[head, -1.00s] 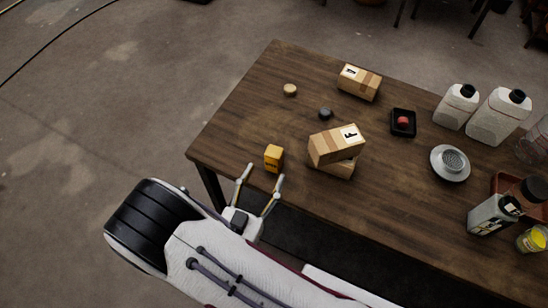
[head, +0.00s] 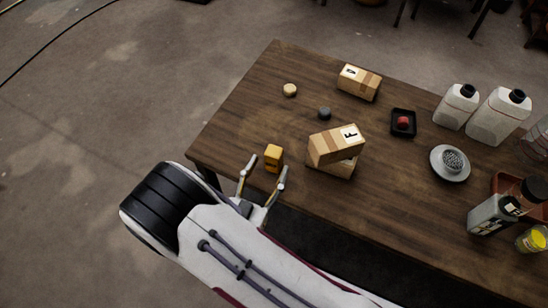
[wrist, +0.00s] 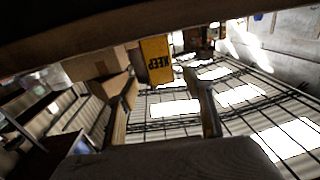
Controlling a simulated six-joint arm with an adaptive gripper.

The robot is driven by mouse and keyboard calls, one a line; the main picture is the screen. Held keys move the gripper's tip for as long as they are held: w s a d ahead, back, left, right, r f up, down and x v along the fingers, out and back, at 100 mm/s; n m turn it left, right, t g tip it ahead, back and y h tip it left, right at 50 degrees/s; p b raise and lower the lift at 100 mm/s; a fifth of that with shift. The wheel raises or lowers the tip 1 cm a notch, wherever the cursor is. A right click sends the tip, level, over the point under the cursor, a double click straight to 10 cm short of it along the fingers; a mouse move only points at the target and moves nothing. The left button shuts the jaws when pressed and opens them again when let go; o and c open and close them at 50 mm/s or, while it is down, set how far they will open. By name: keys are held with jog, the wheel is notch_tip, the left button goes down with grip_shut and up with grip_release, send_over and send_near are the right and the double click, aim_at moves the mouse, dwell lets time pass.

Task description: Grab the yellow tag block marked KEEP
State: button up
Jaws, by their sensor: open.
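The yellow tag block (head: 273,157) stands near the left front edge of the wooden table. In the wrist view the block (wrist: 156,60) shows dark KEEP lettering, upside down, between my fingers. My gripper (head: 265,165) is open, with one finger on either side of the block's near end in the head view. My gripper (wrist: 166,88) holds nothing; both fingers show in the wrist view. Whether either finger touches the block cannot be told.
Two stacked cardboard boxes (head: 336,146) stand right of the block, close to my right finger. A dark grey round piece (head: 324,113), a tan disc (head: 290,90) and another box (head: 359,82) lie farther back. White jugs (head: 497,117) stand at the right. The table's left corner is clear.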

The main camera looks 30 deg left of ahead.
aim_at(271, 161)
jog(key=shift+w, duration=0.1)
jog(key=shift+w+a+f, duration=0.1)
jog(key=shift+w+a, duration=0.05)
jog(key=shift+w, duration=1.1)
jog(key=shift+w+a, duration=0.15)
jog(key=shift+w, duration=1.05)
jog(key=c, duration=1.3)
